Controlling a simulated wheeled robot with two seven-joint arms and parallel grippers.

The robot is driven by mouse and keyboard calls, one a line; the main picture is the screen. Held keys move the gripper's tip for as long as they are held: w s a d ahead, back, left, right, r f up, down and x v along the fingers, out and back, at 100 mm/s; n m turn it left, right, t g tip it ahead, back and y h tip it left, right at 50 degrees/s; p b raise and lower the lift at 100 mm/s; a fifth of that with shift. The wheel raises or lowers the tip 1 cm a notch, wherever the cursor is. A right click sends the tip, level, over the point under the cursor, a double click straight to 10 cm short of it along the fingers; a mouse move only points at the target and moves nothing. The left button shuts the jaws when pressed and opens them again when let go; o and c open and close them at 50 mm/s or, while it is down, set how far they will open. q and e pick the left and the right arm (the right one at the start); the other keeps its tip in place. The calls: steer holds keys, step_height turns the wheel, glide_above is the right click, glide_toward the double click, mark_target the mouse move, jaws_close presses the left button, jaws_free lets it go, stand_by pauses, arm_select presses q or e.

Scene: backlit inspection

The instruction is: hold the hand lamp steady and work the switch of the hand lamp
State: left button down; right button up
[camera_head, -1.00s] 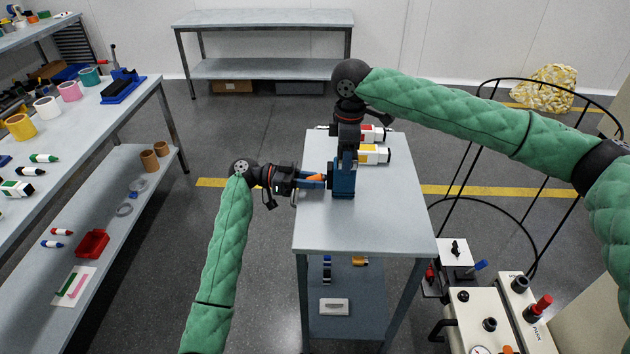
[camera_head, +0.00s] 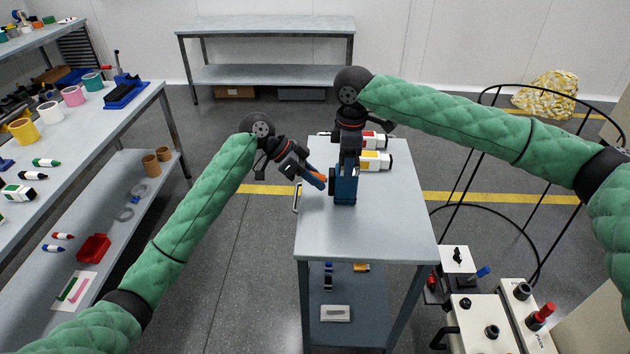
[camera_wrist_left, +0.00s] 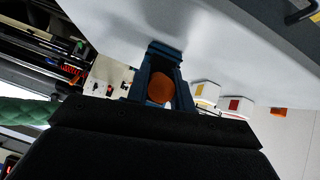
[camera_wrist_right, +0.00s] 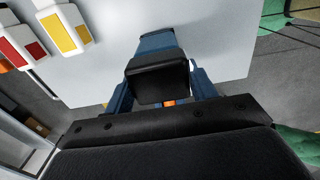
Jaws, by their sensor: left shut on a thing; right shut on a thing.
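The hand lamp (camera_head: 345,190) looks like a blue body with a black part, upright over the small grey table. My right gripper (camera_head: 347,163) comes down from above, its fingers shut on the black part, which also shows in the right wrist view (camera_wrist_right: 158,80). My left gripper (camera_head: 316,178) reaches in from the upper left, tilted down, beside the lamp. In the left wrist view its blue fingers are shut around a round orange piece (camera_wrist_left: 160,85), apparently the lamp's switch. Its join to the lamp is hidden, and I cannot tell its setting.
White containers with red (camera_head: 374,140) and yellow (camera_head: 372,160) labels stand behind the lamp. The front of the small table (camera_head: 365,235) is clear. A control box (camera_head: 485,325) stands at lower right.

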arm_select(q)
steer(key=shift+d+r+y, duration=0.1)
steer(key=shift+r+y, duration=0.2)
steer(key=shift+y, duration=0.5)
arm_select(e)
steer(key=shift+f, duration=0.2)
arm_select(q)
steer(key=c, duration=1.2)
jaws_free()
steer(key=v, duration=1.2)
steer(key=shift+s+d+r, duration=0.1)
arm_select(e)
steer(key=o, duration=1.2)
steer(key=shift+c, duration=0.2)
steer(key=shift+r, duration=0.1)
